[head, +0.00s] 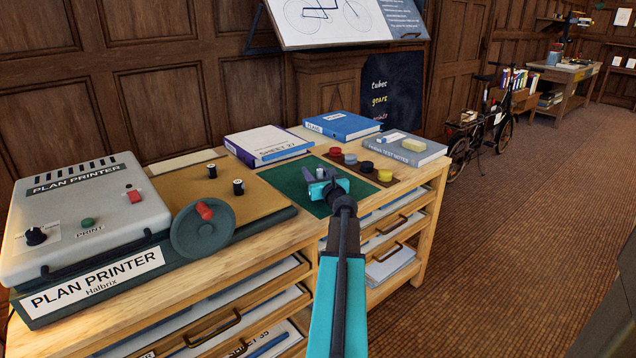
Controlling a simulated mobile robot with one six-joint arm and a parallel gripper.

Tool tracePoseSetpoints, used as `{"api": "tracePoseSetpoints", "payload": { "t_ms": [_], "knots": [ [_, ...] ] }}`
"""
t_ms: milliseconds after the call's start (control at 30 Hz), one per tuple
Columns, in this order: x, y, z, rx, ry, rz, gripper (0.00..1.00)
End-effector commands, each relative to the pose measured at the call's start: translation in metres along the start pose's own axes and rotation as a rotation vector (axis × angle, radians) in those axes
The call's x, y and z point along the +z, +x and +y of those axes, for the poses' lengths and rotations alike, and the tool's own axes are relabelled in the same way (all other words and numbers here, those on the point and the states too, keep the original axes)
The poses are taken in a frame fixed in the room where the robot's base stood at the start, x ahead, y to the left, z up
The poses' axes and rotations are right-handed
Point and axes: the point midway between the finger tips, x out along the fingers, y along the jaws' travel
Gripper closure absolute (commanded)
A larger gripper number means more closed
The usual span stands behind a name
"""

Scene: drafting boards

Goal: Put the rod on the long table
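My gripper (319,174) is at the end of my teal arm, low over the green mat (300,190) on the wooden plan chest. Its grey fingers look spread apart. A small pale bit shows between or behind them, too small to make out. I cannot pick out a rod for certain. A thin blue strip (268,345) shows in a low open shelf of the chest, and I cannot tell what it is. A long wooden table (572,75) stands far off at the upper right, with small things on it.
The plan printer (85,215) fills the chest's left end. The brown floor at right is clear.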

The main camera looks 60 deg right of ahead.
Motion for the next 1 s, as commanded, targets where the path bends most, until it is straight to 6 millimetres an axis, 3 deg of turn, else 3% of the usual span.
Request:
{"api": "tracePoseSetpoints", "payload": {
  "t_ms": [167, 400, 1000],
  "knots": [
    [0.0, 0.0, 0.0, 0.0, 0.0, 0.0, 0.62],
    [0.0, 0.0, -0.001, -0.001, 0.0, 0.0, 1.0],
    [0.011, 0.0, 0.0, 0.0, 0.0, 0.0, 1.0]
  ]
}}
